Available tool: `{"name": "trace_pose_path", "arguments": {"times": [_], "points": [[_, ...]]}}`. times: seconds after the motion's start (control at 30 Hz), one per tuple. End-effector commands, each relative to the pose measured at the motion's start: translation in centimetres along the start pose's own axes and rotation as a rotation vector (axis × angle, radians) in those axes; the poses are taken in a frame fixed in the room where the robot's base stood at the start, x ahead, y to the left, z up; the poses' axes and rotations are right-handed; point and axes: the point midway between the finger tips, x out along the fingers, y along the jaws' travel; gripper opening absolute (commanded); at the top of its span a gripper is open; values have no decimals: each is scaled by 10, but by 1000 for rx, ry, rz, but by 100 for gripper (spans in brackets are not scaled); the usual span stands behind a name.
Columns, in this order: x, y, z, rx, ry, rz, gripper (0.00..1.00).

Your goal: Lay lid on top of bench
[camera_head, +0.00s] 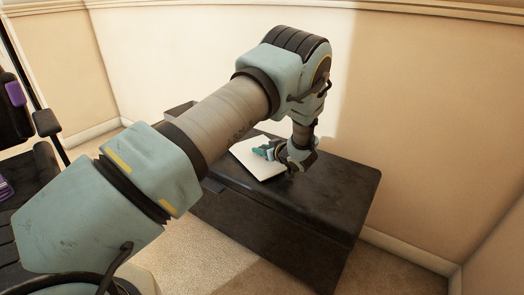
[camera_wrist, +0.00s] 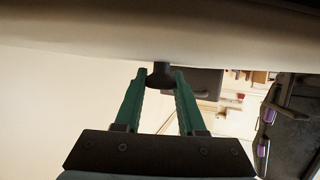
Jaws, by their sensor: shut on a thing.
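The lid (camera_head: 252,158) is a pale, flat piece at the far side of the dark bench (camera_head: 335,195), partly hidden by my arm. My gripper (camera_head: 268,151) is at the lid's right part, just above its surface. In the wrist view, my gripper's green fingers (camera_wrist: 160,80) are closed on a small dark knob (camera_wrist: 160,72) on the lid, whose pale surface (camera_wrist: 160,42) spans the upper part. The lid looks roughly flat, close over the bench top. I cannot tell whether it touches the bench.
The bench's right end is bare. Cream walls stand close behind and to the right of the bench. A dark chair (camera_head: 28,185) with purple parts is at the left. Carpet (camera_head: 225,255) lies in front of the bench.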

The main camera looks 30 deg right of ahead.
Motion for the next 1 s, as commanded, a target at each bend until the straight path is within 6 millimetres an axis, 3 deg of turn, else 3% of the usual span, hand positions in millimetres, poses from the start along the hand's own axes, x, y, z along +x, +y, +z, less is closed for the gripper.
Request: {"name": "trace_pose_path", "arguments": {"times": [0.33, 0.37, 0.6, 1.0], "points": [[1, 0, 3, -1, 0, 0, 0], [1, 0, 2, -1, 0, 0, 41], [1, 0, 2, -1, 0, 0, 68], [-9, 1, -1, 0, -1, 2, 69]]}}
